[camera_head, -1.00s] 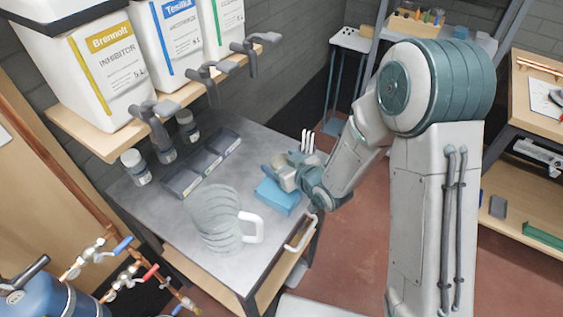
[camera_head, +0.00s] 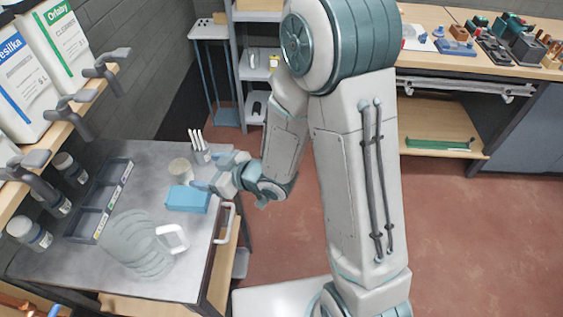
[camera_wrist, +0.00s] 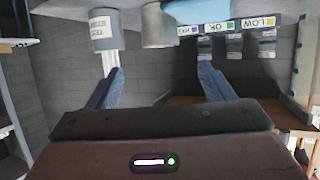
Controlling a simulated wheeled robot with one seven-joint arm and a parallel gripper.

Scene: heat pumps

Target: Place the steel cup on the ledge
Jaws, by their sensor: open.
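The steel cup (camera_head: 180,170) stands on the grey metal bench top (camera_head: 150,196), behind a blue box (camera_head: 187,199). In the wrist view, which looks upside down, the cup (camera_wrist: 160,26) hangs at top centre, beyond the fingertips. My gripper (camera_head: 217,184) is right of the cup and beside the blue box, apart from the cup. In the wrist view my gripper (camera_wrist: 160,84) is open, with nothing between its two blue fingers. A wooden shelf (camera_head: 62,125) with jugs runs along the left wall; I cannot tell whether it is the ledge.
A holder with white strips (camera_head: 202,153) stands close beside the cup. A clear jug (camera_head: 135,245) with a white handle, a compartment tray (camera_head: 98,205) and several lidded jars (camera_head: 30,232) occupy the bench's left and front. Dispenser taps (camera_head: 72,103) jut from the shelf.

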